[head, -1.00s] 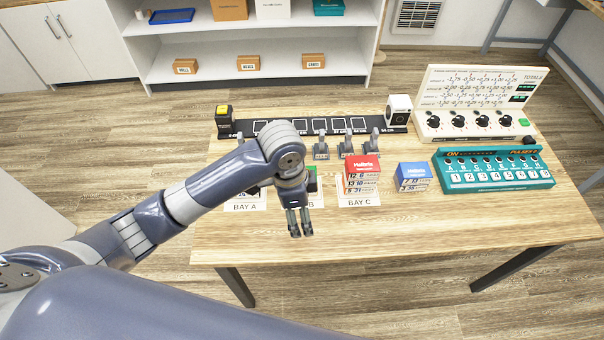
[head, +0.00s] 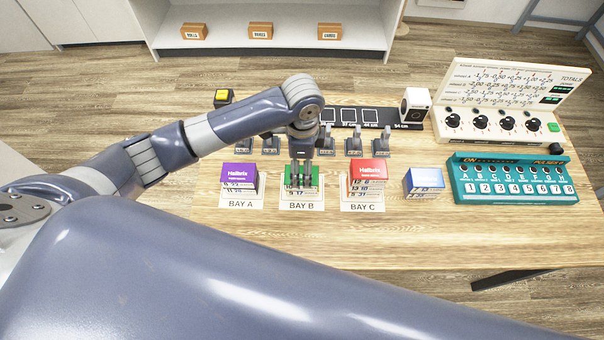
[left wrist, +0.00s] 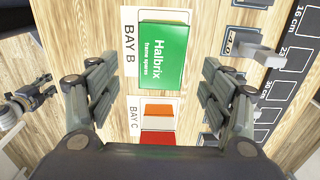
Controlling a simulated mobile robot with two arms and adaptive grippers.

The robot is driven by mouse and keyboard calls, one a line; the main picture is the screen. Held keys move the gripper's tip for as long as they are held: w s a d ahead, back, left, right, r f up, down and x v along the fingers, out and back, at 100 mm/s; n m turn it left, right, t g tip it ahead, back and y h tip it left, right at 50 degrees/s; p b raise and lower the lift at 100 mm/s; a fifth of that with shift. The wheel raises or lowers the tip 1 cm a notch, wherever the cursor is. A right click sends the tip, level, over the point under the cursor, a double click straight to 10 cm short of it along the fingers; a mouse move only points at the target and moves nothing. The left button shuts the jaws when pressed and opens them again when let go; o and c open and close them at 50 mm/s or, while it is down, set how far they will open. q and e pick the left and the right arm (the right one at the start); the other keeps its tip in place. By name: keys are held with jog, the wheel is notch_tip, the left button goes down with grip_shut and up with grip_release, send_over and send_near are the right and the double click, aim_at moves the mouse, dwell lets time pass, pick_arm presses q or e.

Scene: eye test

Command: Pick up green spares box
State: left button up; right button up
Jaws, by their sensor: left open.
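The green spares box (head: 314,176) stands on the BAY B card, partly hidden behind my left gripper in the head view. In the left wrist view its green top (left wrist: 163,55), lettered "Halbrix frame spares", lies ahead, between the directions of the two fingers. My left gripper (head: 300,180) points down over the box. It is open, with one finger on each side in the left wrist view (left wrist: 159,75), and nothing is held. Whether the fingers touch the box I cannot tell. A dark gripper, apparently my right one (left wrist: 28,104), shows small at the left wrist view's left edge; its jaws are unclear.
A purple box (head: 239,178) stands on BAY A and a red box (head: 368,172) on BAY C, close on either side. A blue box (head: 424,180) is further right. Grey upright pieces (head: 382,143) stand behind, with a teal panel (head: 515,180) at right. The table front is clear.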

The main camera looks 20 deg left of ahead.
aim_at(301, 175)
pick_arm(q)
jog(key=shift+f, duration=0.65)
notch_tip(301, 175, down, 5)
jog(key=shift+a+r+p, duration=0.1)
jog(key=shift+a+p, duration=0.05)
jog(key=shift+p, duration=0.7)
jog(key=shift+w, duration=0.1)
jog(key=shift+c, duration=1.4)
jog(key=c, duration=0.9)
pick_arm(e)
jog(key=shift+a+r, duration=0.2)
jog(key=shift+r, duration=0.65)
